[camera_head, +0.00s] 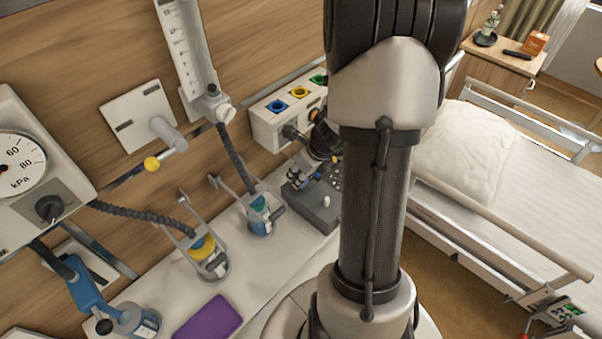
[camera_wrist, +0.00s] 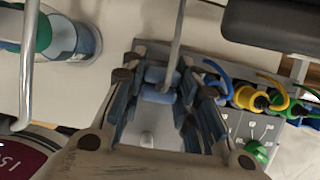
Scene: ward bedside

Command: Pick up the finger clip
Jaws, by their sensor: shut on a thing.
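The finger clip (camera_wrist: 158,86) is a small light-blue piece in the wrist view, with a grey cable running up from it. It sits between the fingers of my gripper (camera_wrist: 168,98), which is shut on it. In the head view my gripper (camera_head: 300,174) is low at the near side of the wall rail, over a grey box (camera_head: 322,217) with knobs. The clip cannot be told apart from the fingers in that view. Whether the clip touches the box below cannot be told.
Two suction-type jars (camera_head: 207,256) (camera_head: 262,215) stand left of the box on the white counter. A purple pad (camera_head: 208,318) lies in front. A wall unit (camera_head: 285,110) with coloured sockets is behind. The bed (camera_head: 500,165) with rails is at the right.

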